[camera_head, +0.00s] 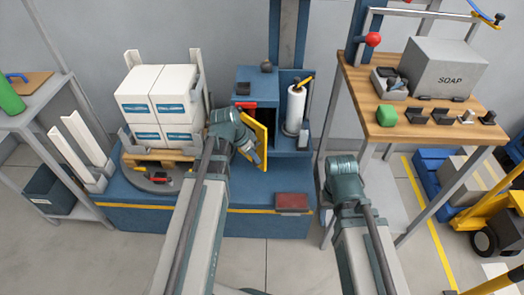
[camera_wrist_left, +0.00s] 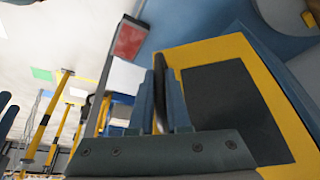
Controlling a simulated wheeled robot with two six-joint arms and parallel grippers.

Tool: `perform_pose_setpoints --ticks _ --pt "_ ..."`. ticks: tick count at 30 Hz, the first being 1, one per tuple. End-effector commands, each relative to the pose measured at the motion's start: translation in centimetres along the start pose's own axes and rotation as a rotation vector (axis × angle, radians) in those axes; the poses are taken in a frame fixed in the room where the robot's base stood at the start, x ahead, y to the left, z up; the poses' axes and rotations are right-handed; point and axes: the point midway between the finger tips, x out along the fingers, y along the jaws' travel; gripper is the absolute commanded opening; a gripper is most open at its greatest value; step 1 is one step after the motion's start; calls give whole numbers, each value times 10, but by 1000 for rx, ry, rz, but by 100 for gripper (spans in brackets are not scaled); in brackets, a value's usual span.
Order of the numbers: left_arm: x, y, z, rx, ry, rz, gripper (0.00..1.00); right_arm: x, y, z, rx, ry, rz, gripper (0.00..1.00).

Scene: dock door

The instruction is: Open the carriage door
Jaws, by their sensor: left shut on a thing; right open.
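The carriage door is a yellow-framed panel (camera_head: 262,140) with a dark window, standing out from the blue film carriage (camera_head: 262,82) in the head view. It fills the right of the left wrist view (camera_wrist_left: 205,55). My left gripper (camera_head: 250,147) is at the door's left side. In the left wrist view, its fingers (camera_wrist_left: 160,100) are shut on a dark upright bar that looks like the door's handle. The white film roll (camera_head: 295,106) stands right of the door. My right gripper (camera_head: 330,186) is apart from the door, with its fingers mostly hidden by its wrist.
White boxes (camera_head: 160,95) sit on a pallet on the turntable (camera_head: 135,170) at left. A wooden bench (camera_head: 425,118) with a SOAP box (camera_head: 446,68) is at right. A dark red pad (camera_head: 292,200) lies on the blue base. A yellow pallet jack (camera_head: 495,215) stands far right.

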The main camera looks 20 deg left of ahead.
Motion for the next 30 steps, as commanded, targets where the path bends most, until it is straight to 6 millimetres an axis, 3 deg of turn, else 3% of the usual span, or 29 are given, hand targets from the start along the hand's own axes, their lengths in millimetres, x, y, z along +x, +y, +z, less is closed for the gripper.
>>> perform_pose_setpoints --ticks 15,30 --pt "-24 -19 58 424 -2 178 0 0 0 0 0 0 0 50" --pt "-37 -45 88 419 -4 174 0 0 0 0 0 0 0 50"
